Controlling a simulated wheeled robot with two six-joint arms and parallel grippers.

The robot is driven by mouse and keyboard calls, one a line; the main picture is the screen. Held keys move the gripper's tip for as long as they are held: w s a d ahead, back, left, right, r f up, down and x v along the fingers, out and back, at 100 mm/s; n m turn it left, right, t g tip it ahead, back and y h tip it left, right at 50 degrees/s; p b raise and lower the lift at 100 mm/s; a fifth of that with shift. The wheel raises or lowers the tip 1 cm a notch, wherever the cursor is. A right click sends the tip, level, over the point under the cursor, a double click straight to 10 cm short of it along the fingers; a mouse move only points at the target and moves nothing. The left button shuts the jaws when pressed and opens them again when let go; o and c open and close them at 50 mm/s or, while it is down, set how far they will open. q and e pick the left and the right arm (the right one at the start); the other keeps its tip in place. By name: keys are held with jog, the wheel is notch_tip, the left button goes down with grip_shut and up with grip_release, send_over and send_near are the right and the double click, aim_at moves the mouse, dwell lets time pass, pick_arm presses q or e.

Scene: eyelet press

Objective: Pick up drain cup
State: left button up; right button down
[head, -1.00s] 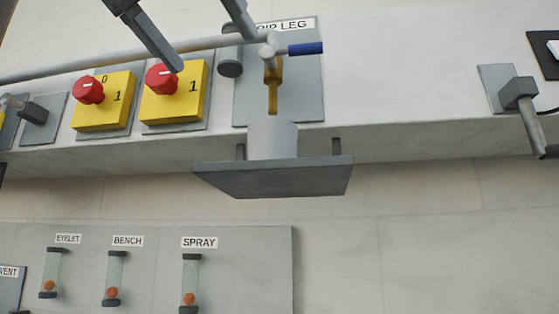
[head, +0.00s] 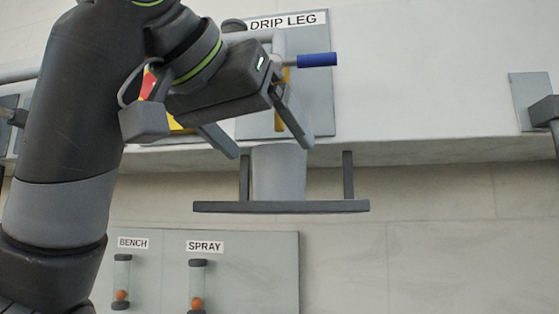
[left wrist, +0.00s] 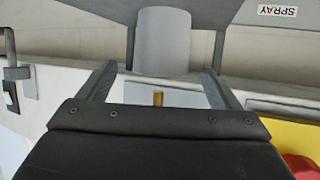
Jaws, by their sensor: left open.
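The drain cup is a plain grey cylinder (head: 279,173) standing on a dark hanging shelf (head: 225,207) below the drip leg's brass pipe (head: 279,121). My left gripper (head: 272,150) is open just above and to the left of the cup in the head view, with one finger near the cup's upper edge. In the left wrist view the cup (left wrist: 162,42) lies ahead, roughly centred between the two spread fingers (left wrist: 158,75), with nothing held. Whether a finger touches the cup cannot be told.
A blue-handled valve (head: 318,59) sits just above the cup, under the DRIP LEG label (head: 284,22). Shelf brackets (head: 347,176) stand on both sides of the cup. A panel with sight glasses (head: 198,287) is below. The wall right of the shelf is clear.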

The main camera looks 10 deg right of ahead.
aim_at(280, 164)
pick_arm(q)
jog(key=shift+w+d+f+p, duration=0.15)
jog(key=shift+w+d+p, duration=0.2)
jog(key=shift+w+p, duration=0.05)
jog(key=p+x, duration=0.2)
jog(key=x, duration=0.2)
jog(key=shift+w+f, duration=0.1)
jog(key=shift+w, duration=0.05)
jog(key=shift+w+d+f, duration=0.15)
jog(key=shift+c, duration=0.7)
jog(key=c, duration=1)
